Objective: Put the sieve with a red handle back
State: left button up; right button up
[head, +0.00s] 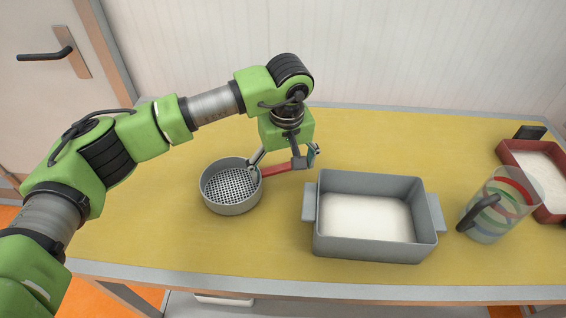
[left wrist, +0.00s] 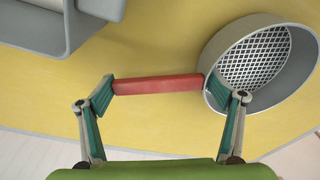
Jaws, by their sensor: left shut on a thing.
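The sieve (head: 231,188) is a round grey pan with a mesh bottom and a red handle (head: 281,170) pointing right. It is upright at the left of the grey box, on or just above the table; I cannot tell which. My left gripper (head: 283,165) is shut on the red handle from above, one finger at its free end and one close to the pan. In the left wrist view the handle (left wrist: 158,85) spans between the fingers, and the sieve pan (left wrist: 262,62) shows at the upper right. My right gripper is not in view.
A grey box (head: 428,215) with side grips and white powder stands right of the sieve. A clear jug (head: 487,210) with coloured rings and a red box (head: 512,157) with white contents stand at the right. The yellow table (head: 130,220) is clear at the left.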

pick_arm(q)
jog(key=shift+f, duration=0.2)
jog(key=o, duration=0.6)
jog(key=shift+f+b, duration=0.1)
jog(key=shift+b, duration=0.2)
jog(key=o, duration=0.4)
jog(key=shift+r+p, duration=0.35)
jog(key=r+b, duration=0.1)
jog(key=r, duration=0.3)
jog(key=s+r+b, duration=0.1)
jog(key=r, duration=0.2)
jog(key=r+b, duration=0.1)
jog(key=r, duration=0.3)
jog(key=shift+s+d+r, duration=0.25)
jog(key=shift+d+r, duration=0.05)
jog(key=shift+r, duration=0.05)
